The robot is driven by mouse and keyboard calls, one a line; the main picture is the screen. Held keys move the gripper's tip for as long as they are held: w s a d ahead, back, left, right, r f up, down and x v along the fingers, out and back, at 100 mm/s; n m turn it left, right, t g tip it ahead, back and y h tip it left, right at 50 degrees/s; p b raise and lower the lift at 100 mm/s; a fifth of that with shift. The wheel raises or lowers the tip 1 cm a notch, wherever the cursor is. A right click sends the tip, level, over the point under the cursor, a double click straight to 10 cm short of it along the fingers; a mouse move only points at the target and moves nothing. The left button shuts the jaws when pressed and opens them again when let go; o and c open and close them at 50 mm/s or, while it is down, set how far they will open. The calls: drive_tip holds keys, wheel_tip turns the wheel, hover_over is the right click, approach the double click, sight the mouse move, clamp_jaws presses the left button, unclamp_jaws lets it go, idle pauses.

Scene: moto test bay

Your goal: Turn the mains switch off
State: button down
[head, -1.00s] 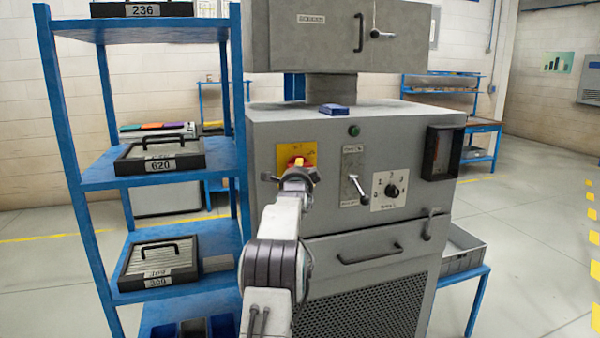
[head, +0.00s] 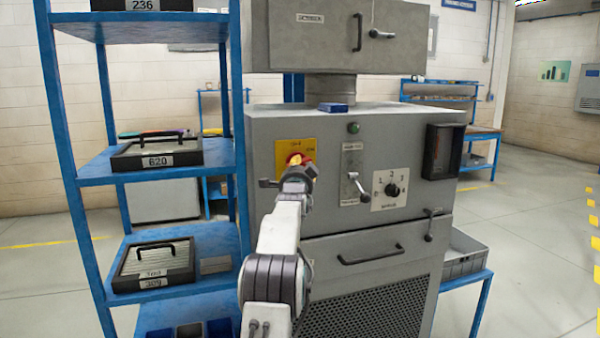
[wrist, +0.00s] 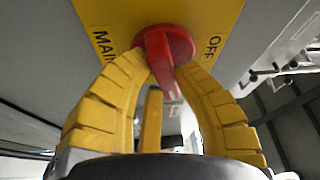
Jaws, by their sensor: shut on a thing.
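The mains switch is a red rotary knob with a raised grip bar (wrist: 160,52) on a yellow plate (wrist: 205,14). The plate carries lettering, with "MAIN" at left and "OFF" at right in the wrist view. In the head view the red knob (head: 300,158) shows on the yellow plate (head: 284,152), on the front of the grey cabinet. My gripper (wrist: 163,68) has its two yellow fingers shut on the red grip bar, one on each side. In the head view my gripper (head: 297,172) covers the knob's lower part.
Right of the switch are a lever (head: 357,186), a rotary selector (head: 391,190) and a green button (head: 354,128). A blue shelf rack (head: 225,165) stands close at left. A small blue box (head: 333,107) lies on the cabinet. Floor at right is clear.

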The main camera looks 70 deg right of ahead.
drive_tip(key=shift+w, duration=0.1)
drive_tip(key=c, duration=0.9)
unclamp_jaws()
drive_tip(key=shift+c, duration=0.2)
drive_tip(key=shift+a, duration=0.1)
drive_tip(key=v, duration=1.1)
drive_tip(key=shift+a, duration=0.4)
drive_tip(key=shift+f, duration=0.1)
